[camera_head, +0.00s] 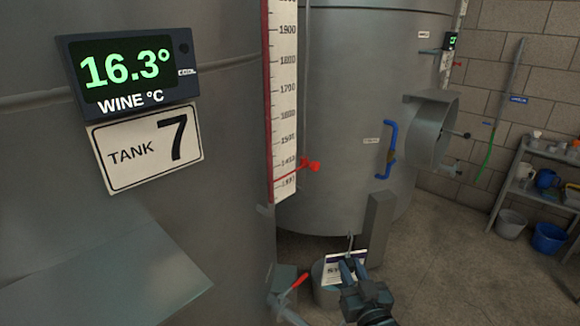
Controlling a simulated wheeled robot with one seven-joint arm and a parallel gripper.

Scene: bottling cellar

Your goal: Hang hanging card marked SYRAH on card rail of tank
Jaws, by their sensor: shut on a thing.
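My gripper (353,270) is low in the picture, right of the centre, and is shut on a white hanging card (333,267). The card has a dark band with lettering, of which only the start, like "SY", shows; my fingers cover the rest. A thin metal hook (350,242) rises above the card. The near tank (225,220) fills the left side and carries a "TANK 7" plate (147,147) and a green display reading 16.3° (127,70). I cannot make out a card rail clearly on it.
A level scale (285,90) with a red pointer runs up the near tank's edge. A red-handled valve (293,291) and a grey bucket (325,294) are low by my gripper. A second tank (335,130) stands behind. Shelves (540,190) and a blue bucket (549,237) are at right.

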